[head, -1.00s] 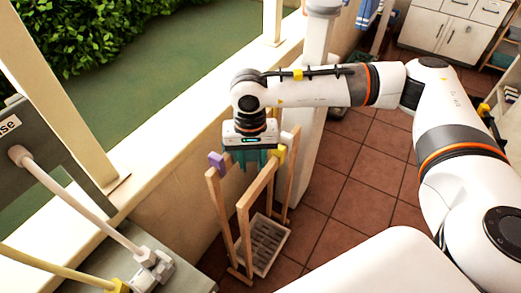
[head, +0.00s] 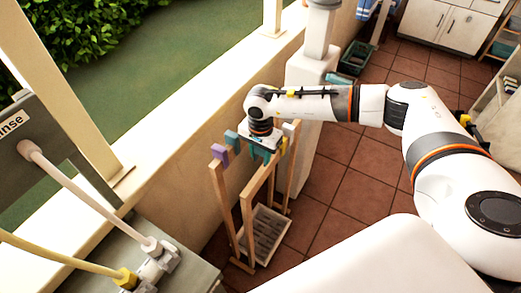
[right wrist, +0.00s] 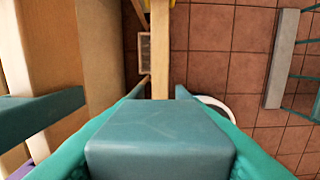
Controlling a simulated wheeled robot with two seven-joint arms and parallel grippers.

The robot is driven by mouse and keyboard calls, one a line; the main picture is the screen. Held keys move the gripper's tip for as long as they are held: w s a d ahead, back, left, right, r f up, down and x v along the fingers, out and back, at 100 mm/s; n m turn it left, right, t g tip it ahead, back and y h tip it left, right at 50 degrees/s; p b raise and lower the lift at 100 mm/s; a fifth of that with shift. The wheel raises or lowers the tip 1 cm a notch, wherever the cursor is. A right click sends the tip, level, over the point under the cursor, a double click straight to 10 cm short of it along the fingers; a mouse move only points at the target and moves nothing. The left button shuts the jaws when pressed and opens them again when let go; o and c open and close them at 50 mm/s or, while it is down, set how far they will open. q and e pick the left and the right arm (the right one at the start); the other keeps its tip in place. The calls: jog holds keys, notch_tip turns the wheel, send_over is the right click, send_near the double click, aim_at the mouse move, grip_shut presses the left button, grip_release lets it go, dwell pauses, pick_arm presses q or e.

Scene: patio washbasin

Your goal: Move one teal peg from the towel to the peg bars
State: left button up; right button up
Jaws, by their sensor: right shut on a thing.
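My right gripper (head: 261,150) is above the wooden peg bars (head: 247,197), shut on a teal peg. The held peg (right wrist: 160,150) fills the lower middle of the right wrist view, lined up with a wooden bar (right wrist: 160,60); I cannot tell whether it touches that bar. Another teal peg (head: 231,138) sits on the left bar, and also shows at left in the wrist view (right wrist: 40,115). A blue striped towel (head: 368,8) hangs at the top; no pegs can be made out on it. My left gripper is out of view.
A purple peg (head: 219,153) is on the left bar and a yellow peg (head: 284,144) is near the far end of the right one. A pale tray (head: 264,236) lies below the bars. A white pillar (head: 310,110) stands close behind.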

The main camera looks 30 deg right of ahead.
aim_at(260, 172)
jog(key=shift+f+b, duration=1.7)
jog(key=shift+f, duration=1.5)
jog(key=shift+f+b, duration=1.05)
jog(key=shift+f, duration=0.1)
jog(key=o, duration=1)
notch_tip(260, 172, up, 8)
jog(key=p, duration=0.5)
jog(key=shift+r, duration=0.1)
